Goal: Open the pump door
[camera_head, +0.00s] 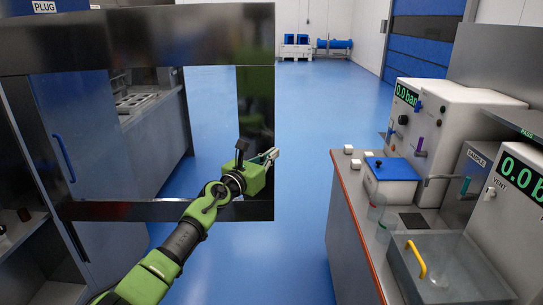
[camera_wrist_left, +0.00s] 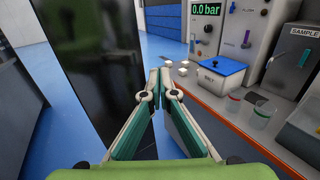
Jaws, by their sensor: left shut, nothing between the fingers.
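A dark-framed door (camera_head: 255,90) with a wide window opening fills the left of the head view; I take it to be the pump door. It stands out over the aisle, with a cabinet and shelves visible through and behind it. My left gripper (camera_head: 275,154) is in front of its right upright, with the fingertips just past that edge. In the left wrist view the gripper (camera_wrist_left: 159,73) has its fingertips together and holds nothing. The dark upright (camera_wrist_left: 95,70) stands to its left there; I cannot tell whether they touch. My right gripper is not in view.
A bench (camera_head: 345,215) with an orange edge stands at right, carrying gauge units (camera_head: 440,130), a blue-lidded box (camera_head: 391,168), beakers and a clear bin (camera_head: 450,270) with a yellow handle. Blue floor (camera_head: 295,130) lies open between door and bench. A blue cabinet door (camera_head: 65,130) shows through the window opening.

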